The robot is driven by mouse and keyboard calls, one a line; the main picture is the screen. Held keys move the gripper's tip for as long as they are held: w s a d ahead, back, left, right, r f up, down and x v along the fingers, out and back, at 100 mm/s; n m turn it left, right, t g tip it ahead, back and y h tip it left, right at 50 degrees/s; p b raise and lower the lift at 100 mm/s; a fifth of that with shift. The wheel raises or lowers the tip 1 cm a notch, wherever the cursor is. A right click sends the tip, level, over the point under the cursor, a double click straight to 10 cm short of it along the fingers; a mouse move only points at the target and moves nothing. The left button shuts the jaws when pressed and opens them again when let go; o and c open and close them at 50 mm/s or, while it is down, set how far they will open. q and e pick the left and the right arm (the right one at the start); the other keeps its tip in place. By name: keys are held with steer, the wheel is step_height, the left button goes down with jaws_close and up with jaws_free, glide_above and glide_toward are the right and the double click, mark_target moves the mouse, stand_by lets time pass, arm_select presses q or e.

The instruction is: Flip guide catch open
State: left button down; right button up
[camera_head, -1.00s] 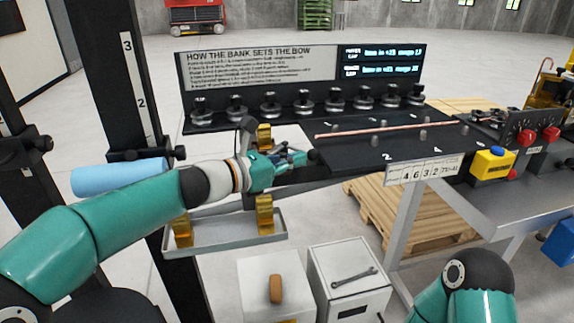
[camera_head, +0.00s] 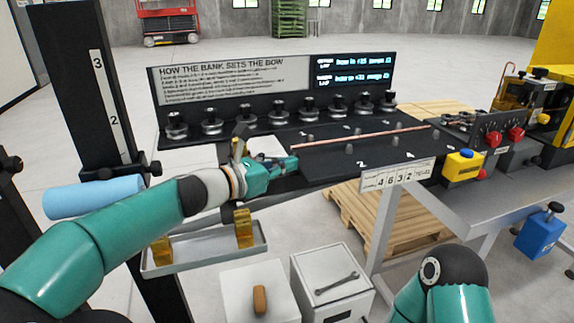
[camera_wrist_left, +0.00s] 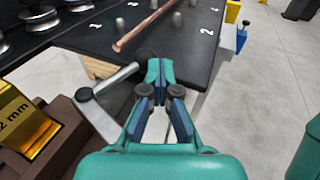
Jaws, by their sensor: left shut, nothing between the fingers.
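A silver lever bar (camera_wrist_left: 115,80) with dark rounded ends shows in the left wrist view, beside a brass block (camera_wrist_left: 24,118) marked "2 mm" on a brown mount. It looks like the guide catch, though no label says so. My left gripper (camera_wrist_left: 155,68) is shut and empty, with its fingertips close to the far dark knob (camera_wrist_left: 146,54) of that bar. I cannot tell whether they touch. In the head view the left gripper (camera_head: 294,163) is at the left end of the black bench plate (camera_head: 330,172), and the catch is mostly hidden there. My right gripper is out of view.
A copper tube (camera_head: 365,139) lies across the black plate among short pegs. Several round dies (camera_head: 212,121) stand behind it. A grey tray (camera_head: 205,252) with brass blocks hangs below my left arm. A yellow button box (camera_head: 463,166) sits at the right.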

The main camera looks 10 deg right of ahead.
arm_select(q)
steer(key=shift+w+a+f, duration=0.2)
steer(key=shift+w+a, duration=0.05)
steer(key=shift+a, duration=0.1)
steer(key=v, duration=1.1)
steer(key=shift+s+r, duration=0.2)
steer(key=shift+s, duration=0.2)
steer(key=shift+a, duration=0.15)
